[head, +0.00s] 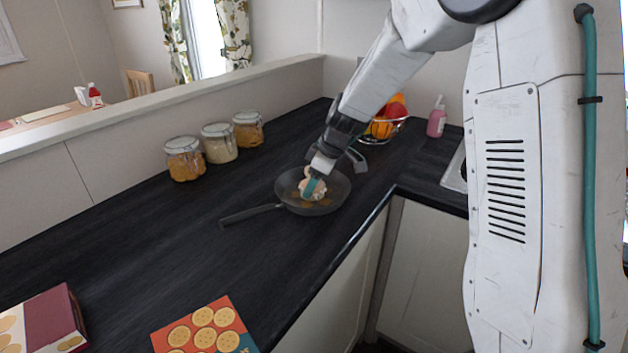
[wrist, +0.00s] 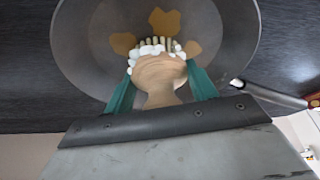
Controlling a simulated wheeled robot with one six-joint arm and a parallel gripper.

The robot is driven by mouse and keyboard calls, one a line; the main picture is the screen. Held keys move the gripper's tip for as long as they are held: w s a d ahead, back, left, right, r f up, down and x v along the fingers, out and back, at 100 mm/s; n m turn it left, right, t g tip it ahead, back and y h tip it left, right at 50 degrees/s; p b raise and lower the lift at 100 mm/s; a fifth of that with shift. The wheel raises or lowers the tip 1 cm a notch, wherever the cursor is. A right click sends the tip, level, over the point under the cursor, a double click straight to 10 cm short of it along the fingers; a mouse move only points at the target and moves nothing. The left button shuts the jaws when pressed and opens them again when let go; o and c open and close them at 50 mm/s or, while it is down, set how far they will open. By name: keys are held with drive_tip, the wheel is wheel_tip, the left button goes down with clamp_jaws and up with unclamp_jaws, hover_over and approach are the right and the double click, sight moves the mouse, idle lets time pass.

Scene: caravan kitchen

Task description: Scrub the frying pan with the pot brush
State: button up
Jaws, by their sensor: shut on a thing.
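The frying pan (head: 335,190) is dark grey and sits on the black counter, its handle (head: 250,214) pointing left toward the front. In the wrist view the pan (wrist: 75,50) fills the upper middle, with brown stains (wrist: 165,22) on its inside. The pot brush (wrist: 160,75) has a wooden head, pale bristles and white foam around the bristles. My gripper (wrist: 160,95), with green fingers, is shut on the brush. In the head view my gripper (head: 314,188) is over the pan with the brush (head: 308,194) inside it. Whether the bristles touch the pan floor is unclear.
Three glass jars (head: 219,143) stand along the back wall. A wire fruit basket (head: 390,127) and a pink soap bottle (head: 437,117) stand behind the pan, near the sink (head: 455,170). Boxes (head: 207,328) lie at the front. The counter left of the pan is clear.

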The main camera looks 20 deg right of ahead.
drive_tip(key=shift+f, duration=0.25)
drive_tip(key=shift+a, duration=0.1)
